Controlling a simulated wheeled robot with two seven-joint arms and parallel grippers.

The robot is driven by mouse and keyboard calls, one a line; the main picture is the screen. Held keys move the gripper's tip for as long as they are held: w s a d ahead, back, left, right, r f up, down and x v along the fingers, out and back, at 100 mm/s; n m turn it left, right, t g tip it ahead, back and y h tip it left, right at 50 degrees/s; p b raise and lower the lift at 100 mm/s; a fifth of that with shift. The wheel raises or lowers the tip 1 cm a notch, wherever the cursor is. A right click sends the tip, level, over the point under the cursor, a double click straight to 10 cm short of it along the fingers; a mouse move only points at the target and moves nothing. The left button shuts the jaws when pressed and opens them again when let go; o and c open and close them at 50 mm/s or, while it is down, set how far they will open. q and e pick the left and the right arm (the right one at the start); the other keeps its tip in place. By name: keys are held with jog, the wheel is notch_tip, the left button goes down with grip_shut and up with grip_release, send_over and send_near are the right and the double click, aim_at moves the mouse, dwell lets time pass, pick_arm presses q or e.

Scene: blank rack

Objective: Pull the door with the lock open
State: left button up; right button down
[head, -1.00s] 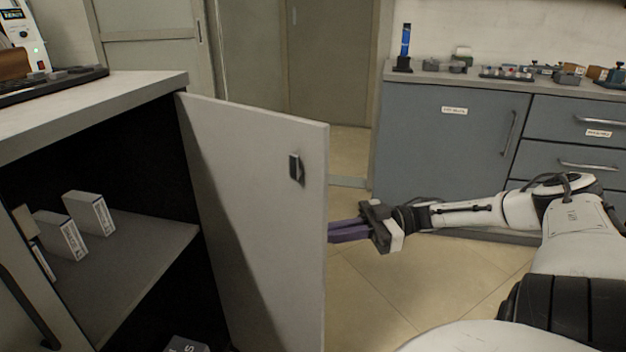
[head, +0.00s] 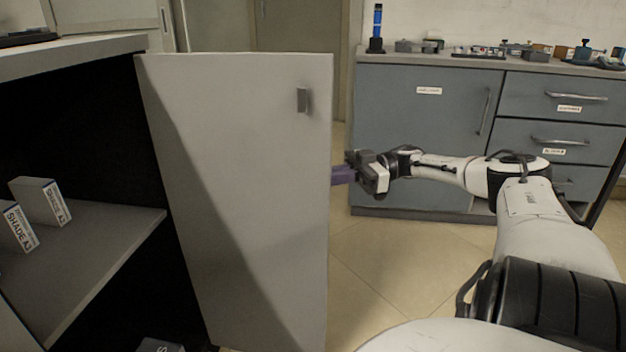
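The grey cabinet door (head: 240,190) stands wide open, hinged at its left edge, with its inner face toward me. A small dark lock piece (head: 304,100) sits near its upper right corner. My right gripper (head: 343,175) is just past the door's free right edge, at about mid-height. Its purple fingers are partly hidden behind that edge. I cannot tell whether they touch the door or how far apart they are. My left gripper is not in view.
The open cabinet shows a shelf (head: 100,245) with small white boxes labelled SHADE (head: 42,202). A blue-grey drawer cabinet (head: 420,135) with small items on its counter stands at the back right. Tiled floor (head: 365,290) lies clear between them.

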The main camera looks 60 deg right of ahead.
jog(key=shift+w+r, duration=0.2)
jog(key=shift+r, duration=0.15)
jog(key=c, duration=1.9)
grip_release()
jog(key=shift+w+a, duration=0.1)
jog(key=shift+a, duration=0.1)
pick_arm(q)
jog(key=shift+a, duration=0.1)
pick_arm(e)
jog(key=shift+d+f, duration=0.1)
jog(key=shift+f, duration=0.05)
jog(key=shift+s+d+f, duration=0.1)
jog(key=shift+s, duration=0.1)
